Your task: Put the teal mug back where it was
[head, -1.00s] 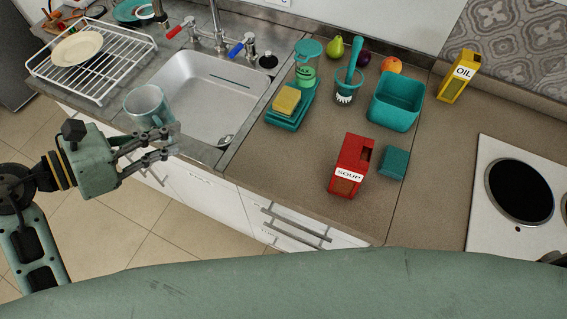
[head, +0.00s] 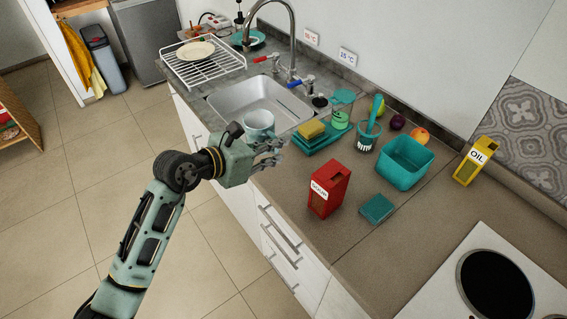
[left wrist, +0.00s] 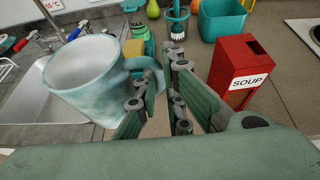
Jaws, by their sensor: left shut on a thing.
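The pale teal, marbled mug (head: 258,123) is in the head view, over the near edge of the sink. It is large in the left wrist view (left wrist: 85,78), tilted, with its handle toward the fingers. My left gripper (head: 272,152) is shut on the mug's handle; its fingers show beside the handle in the left wrist view (left wrist: 160,85). The mug appears raised above the counter. My right gripper is not in view.
The sink basin (head: 235,103) is behind the mug. Right of it stand a sponge (head: 311,129) on a teal holder, a red soup box (head: 328,190), a small teal block (head: 377,208), a teal bin (head: 405,165) and a yellow oil box (head: 474,162). Bare counter lies near the soup box.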

